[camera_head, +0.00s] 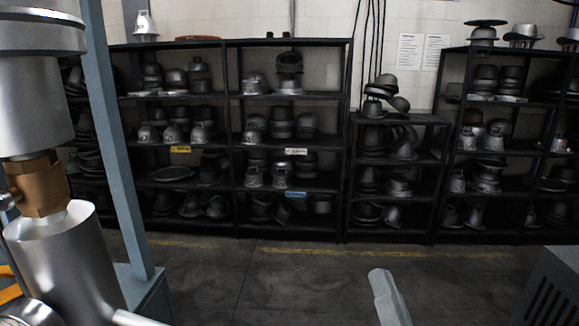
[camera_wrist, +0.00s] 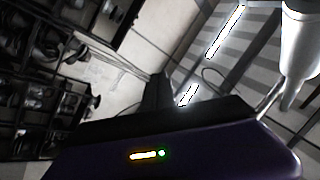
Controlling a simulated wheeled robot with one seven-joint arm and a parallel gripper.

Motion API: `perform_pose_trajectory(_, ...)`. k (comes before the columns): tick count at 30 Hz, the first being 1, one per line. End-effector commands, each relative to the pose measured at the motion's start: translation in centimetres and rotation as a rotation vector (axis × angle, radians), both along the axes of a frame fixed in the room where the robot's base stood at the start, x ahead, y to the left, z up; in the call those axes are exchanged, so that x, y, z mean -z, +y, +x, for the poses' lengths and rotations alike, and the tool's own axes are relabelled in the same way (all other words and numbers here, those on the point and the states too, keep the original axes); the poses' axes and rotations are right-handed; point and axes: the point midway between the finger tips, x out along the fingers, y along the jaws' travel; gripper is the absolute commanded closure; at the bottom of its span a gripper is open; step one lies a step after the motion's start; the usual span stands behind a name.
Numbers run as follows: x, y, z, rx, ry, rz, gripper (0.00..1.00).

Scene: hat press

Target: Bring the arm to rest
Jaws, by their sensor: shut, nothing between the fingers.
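My gripper (camera_wrist: 160,82) shows in the wrist view as a dark purple body with small lit marks and a black finger part standing up from it. The fingers are together and hold nothing. The wrist view is strongly tilted, with shelves at the left and ceiling lights at the top. The gripper is not clearly seen in the head view. The hat press stands at the left of the head view, with a silver cylinder (camera_head: 65,265), a brass fitting (camera_head: 38,185) and a blue-grey post (camera_head: 118,140). A pale metal cylinder (camera_wrist: 301,45) is at the wrist view's top right, apart from the fingers.
Black shelves (camera_head: 236,140) with several rows of metal hat forms line the back wall. A grey vented box (camera_head: 550,290) stands at the bottom right. A pale grey bar (camera_head: 388,298) rises at the bottom; I cannot tell what it belongs to. The floor (camera_head: 290,285) between is clear.

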Motion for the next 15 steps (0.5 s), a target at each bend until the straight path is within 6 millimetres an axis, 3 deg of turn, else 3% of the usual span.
perform_pose_trajectory(1,2.1,-0.9,-1.3,0.048,0.028,-0.042,1.0)
perform_pose_trajectory(6,7.2,-3.2,-5.6,0.185,0.095,-0.2,1.0)
perform_pose_trajectory(15,14.3,-5.8,-14.5,0.312,0.249,-0.481,1.0)
